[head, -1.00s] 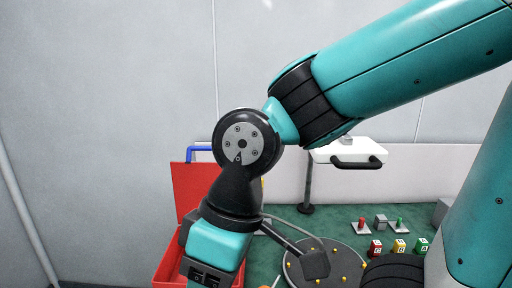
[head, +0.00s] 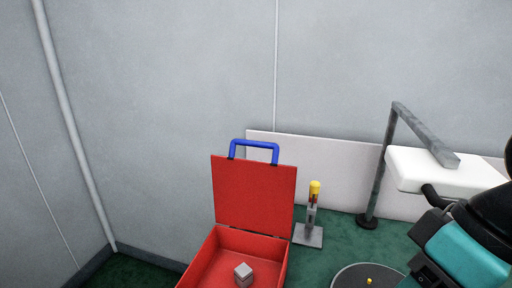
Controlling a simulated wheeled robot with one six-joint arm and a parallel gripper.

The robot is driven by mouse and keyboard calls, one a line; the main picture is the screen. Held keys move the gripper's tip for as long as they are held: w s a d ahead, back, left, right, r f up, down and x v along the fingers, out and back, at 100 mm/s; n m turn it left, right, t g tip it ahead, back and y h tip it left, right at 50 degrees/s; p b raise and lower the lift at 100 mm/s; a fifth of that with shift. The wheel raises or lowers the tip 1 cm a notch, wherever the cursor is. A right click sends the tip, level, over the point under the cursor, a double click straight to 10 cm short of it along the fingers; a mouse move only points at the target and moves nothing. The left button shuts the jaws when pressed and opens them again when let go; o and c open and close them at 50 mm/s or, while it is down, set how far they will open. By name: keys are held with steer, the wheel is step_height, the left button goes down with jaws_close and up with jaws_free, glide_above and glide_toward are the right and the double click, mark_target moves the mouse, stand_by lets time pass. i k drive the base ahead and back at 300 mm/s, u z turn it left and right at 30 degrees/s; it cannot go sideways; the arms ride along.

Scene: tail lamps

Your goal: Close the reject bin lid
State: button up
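The red reject bin (head: 210,272) stands at the lower middle of the head view, its front cut off by the bottom edge. Its red lid (head: 254,195) is open and stands roughly upright at the back. A blue handle (head: 254,144) sits on the lid's top edge. A grey block (head: 243,271) lies inside the bin. My arm's teal and black wrist part shows at the lower right, well apart from the bin. My gripper's fingers are outside the picture.
A stand with a yellow-topped tool (head: 314,205) is just right of the lid. Farther right are a grey post (head: 376,180), a white box (head: 440,170) with a dark handle, and a round dark plate (head: 350,278). Walls close off the back and left.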

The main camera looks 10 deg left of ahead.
mark_target(258, 196)
steer(key=u, duration=0.65)
steer(key=k, duration=1.3)
steer(key=u, duration=0.6)
steer(key=i, duration=0.65)
steer(key=u, duration=0.5)
steer(key=i, duration=0.75)
steer(key=z, duration=0.8)
steer(key=i, duration=0.65)
steer(key=z, duration=0.55)
